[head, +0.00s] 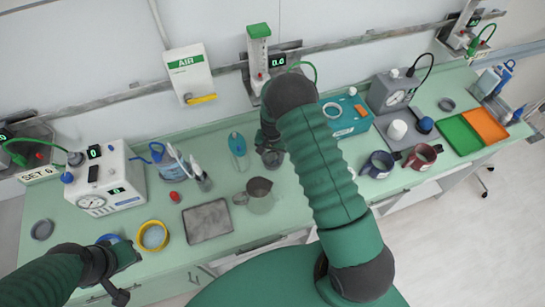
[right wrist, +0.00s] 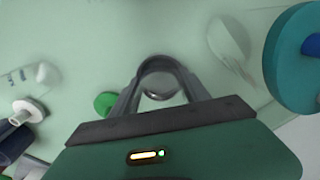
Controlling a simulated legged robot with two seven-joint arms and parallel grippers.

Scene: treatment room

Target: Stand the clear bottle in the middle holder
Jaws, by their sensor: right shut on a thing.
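My right gripper (head: 271,152) is over the back middle of the counter, shut on a clear round thing that looks like the clear bottle. In the right wrist view, the fingers (right wrist: 160,88) close around its see-through rim (right wrist: 158,64). The arm hides part of it in the head view, and I cannot tell whether its base touches the counter. Behind it, a clear upright tube with a green cap (head: 258,55) hangs on the wall rail; I cannot tell whether this is the middle holder. My left gripper (head: 125,275) is at the lower left, fingers apart and empty.
A gauge box (head: 104,185) stands left. Two dark mugs (head: 379,164) (head: 421,157), another gauge box (head: 396,92) and green and orange trays (head: 458,136) (head: 485,124) are right.

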